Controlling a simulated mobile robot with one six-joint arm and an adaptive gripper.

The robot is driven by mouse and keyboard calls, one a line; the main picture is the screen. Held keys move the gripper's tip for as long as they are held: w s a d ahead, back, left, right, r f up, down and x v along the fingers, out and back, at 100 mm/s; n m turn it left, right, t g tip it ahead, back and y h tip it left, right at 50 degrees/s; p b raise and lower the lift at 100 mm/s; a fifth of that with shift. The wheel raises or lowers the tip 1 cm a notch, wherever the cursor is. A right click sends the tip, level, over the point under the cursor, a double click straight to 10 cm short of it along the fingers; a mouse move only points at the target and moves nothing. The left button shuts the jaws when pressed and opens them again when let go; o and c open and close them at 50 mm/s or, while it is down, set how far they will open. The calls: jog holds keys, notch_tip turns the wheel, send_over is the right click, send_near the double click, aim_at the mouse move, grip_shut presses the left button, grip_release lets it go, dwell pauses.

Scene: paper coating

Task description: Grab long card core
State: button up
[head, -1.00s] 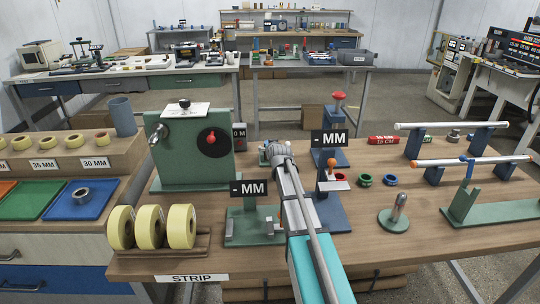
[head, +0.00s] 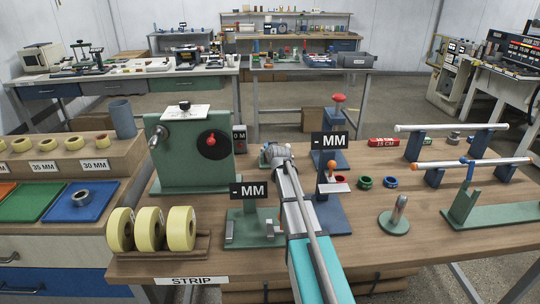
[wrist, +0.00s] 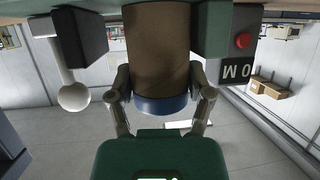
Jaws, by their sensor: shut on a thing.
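The long card core (wrist: 158,45) shows in the wrist view as a brown cylinder with a blue band at its near end. My gripper (wrist: 160,78) is shut on it, with a finger on each side. Its far end runs out of the top of the view. In the head view my arm reaches over the wooden bench, and its wrist hides the core and most of the gripper.
A dark block (wrist: 80,35) with a ball-ended rod and a green block (wrist: 212,30) flank the core closely. A green machine (head: 190,150), yellow rolls (head: 150,230) and a green stand (head: 250,228) are left of my arm. White tubes (head: 450,127) lie on supports at right.

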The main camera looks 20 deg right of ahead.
jog(key=shift+c, duration=1.2)
jog(key=shift+r, duration=0.15)
notch_tip(320, 180, up, 10)
jog(key=p, duration=1)
